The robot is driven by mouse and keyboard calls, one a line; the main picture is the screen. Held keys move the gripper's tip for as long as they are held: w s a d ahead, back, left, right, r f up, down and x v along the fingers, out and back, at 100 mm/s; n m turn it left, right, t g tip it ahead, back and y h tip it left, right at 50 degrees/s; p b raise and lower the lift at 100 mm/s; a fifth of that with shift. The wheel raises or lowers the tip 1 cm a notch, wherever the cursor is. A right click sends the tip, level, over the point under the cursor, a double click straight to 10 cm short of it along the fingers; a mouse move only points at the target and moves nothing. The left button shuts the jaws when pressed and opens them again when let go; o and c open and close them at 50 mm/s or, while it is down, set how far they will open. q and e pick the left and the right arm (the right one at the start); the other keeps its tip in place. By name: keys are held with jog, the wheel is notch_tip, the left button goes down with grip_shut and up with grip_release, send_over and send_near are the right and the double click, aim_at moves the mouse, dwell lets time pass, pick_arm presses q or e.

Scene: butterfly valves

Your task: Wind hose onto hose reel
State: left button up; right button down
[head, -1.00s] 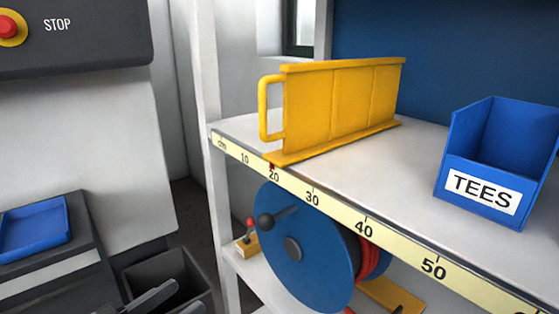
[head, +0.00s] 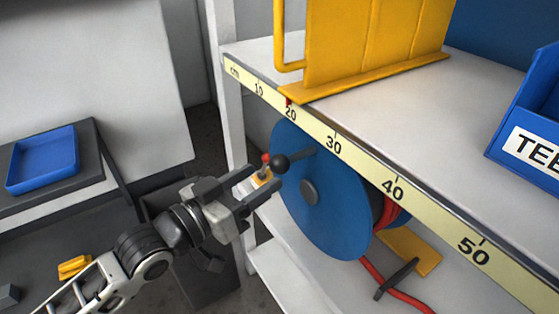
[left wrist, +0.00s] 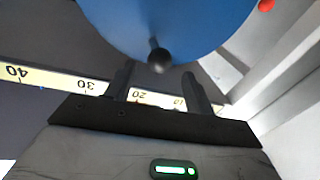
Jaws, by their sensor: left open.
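The hose reel (head: 325,215) is a blue disc on the lower shelf, with a grey hub and a crank ending in a black knob (head: 280,163). Red hose (head: 390,212) is wound behind the disc, and a loose length (head: 400,296) runs along the lower shelf. My left gripper (head: 260,184) is open, its fingers just short of the knob in the head view. In the left wrist view the knob (left wrist: 160,60) lies ahead of the two spread fingers (left wrist: 158,85), with the blue disc (left wrist: 170,20) behind it. My right gripper is not seen.
The upper shelf's edge carries a yellow cm scale (head: 390,190) above the reel. On that shelf stand a yellow panel with a handle (head: 370,45) and a blue TEES bin (head: 530,130). A blue tray (head: 42,160) lies at left.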

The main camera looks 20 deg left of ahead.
aim_at(272, 170)
pick_arm(q)
jog(key=x, duration=0.5)
jog(key=shift+w, duration=0.25)
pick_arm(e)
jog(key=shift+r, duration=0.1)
pick_arm(q)
jog(key=shift+w+d, duration=0.25)
jog(key=shift+w, duration=0.1)
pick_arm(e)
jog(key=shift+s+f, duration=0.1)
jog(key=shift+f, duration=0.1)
